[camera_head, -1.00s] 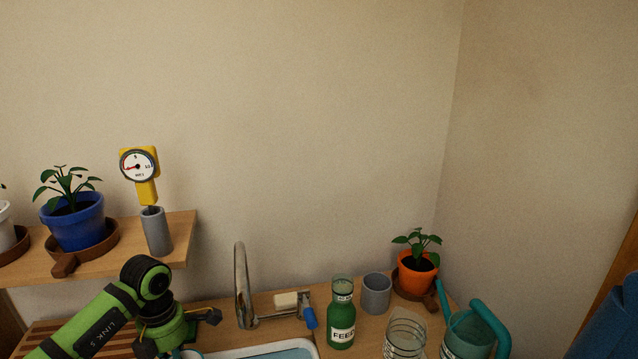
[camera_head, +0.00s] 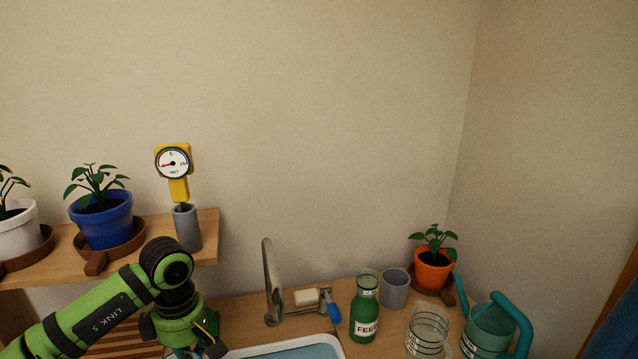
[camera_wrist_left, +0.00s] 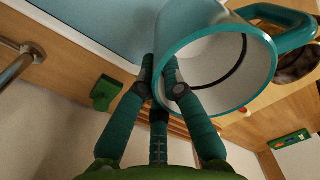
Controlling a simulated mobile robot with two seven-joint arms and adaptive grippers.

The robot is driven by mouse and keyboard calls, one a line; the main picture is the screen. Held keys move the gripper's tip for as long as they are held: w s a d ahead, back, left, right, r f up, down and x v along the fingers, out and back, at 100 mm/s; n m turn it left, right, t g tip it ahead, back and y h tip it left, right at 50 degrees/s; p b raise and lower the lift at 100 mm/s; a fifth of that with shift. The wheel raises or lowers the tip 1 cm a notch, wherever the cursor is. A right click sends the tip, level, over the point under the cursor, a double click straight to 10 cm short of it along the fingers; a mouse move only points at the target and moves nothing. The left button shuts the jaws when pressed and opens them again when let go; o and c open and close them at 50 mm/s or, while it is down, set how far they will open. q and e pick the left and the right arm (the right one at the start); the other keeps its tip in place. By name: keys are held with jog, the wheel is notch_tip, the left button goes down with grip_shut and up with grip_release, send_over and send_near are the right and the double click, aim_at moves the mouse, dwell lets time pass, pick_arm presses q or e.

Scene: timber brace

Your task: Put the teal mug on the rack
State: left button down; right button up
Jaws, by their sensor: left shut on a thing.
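The teal mug (camera_wrist_left: 215,65) fills the upper middle of the left wrist view. Its open mouth with a pale inside faces the camera, and its handle points to the upper right. My left gripper (camera_wrist_left: 168,85) is shut on its rim and wall. In the head view my left gripper (camera_head: 185,350) is at the bottom edge, mostly cut off, with only a bit of teal beside it. Striped wooden slats, perhaps the rack (camera_head: 130,344), show behind my left arm and are mostly hidden. My right gripper is out of view.
A sink (camera_head: 300,347) with a tap (camera_head: 270,285) lies right of my left arm. A green bottle (camera_head: 364,315), grey cup (camera_head: 395,288), glass jar (camera_head: 428,330) and watering can (camera_head: 490,330) stand further right. A shelf (camera_head: 207,225) with potted plants is above the arm.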

pick_arm(q)
jog(key=s+d+r+m, duration=0.3)
jog(key=s+m, duration=0.6)
jog(key=m, duration=0.7)
jog(key=shift+s+d+r, duration=0.2)
jog(key=shift+s+d, duration=0.2)
jog(key=shift+d, duration=0.4)
